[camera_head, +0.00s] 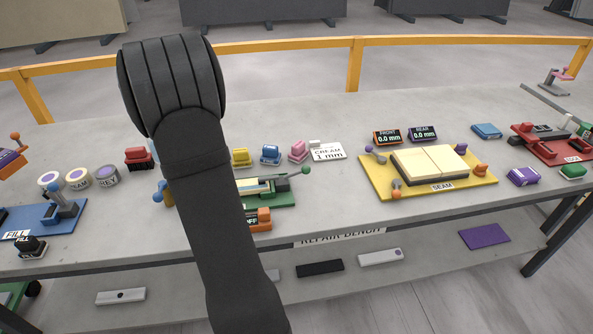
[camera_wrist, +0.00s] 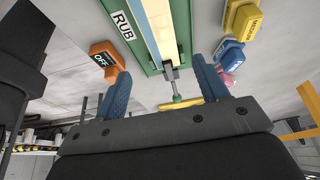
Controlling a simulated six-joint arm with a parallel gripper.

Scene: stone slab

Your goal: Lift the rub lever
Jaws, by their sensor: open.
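The RUB fixture is a green base (camera_head: 285,197) with a pale strip on it, partly hidden behind my arm in the head view. Its lever (camera_head: 288,175) is a thin rod ending in a green knob (camera_head: 306,170), pointing right. In the wrist view the green base (camera_wrist: 152,50) carries a RUB label, and the lever's grey rod (camera_wrist: 173,80) stands between my two blue fingers. My gripper (camera_wrist: 161,70) is open, with a finger on either side of the rod and gaps between; I see no contact. In the head view my arm hides most of the gripper.
An orange OFF block (camera_wrist: 104,60) is close to the left finger in the wrist view. Yellow (camera_head: 240,157), blue (camera_head: 270,154) and pink (camera_head: 298,150) blocks stand behind the fixture. A yellow SEAM board (camera_head: 375,183) lies to the right, with bare bench between.

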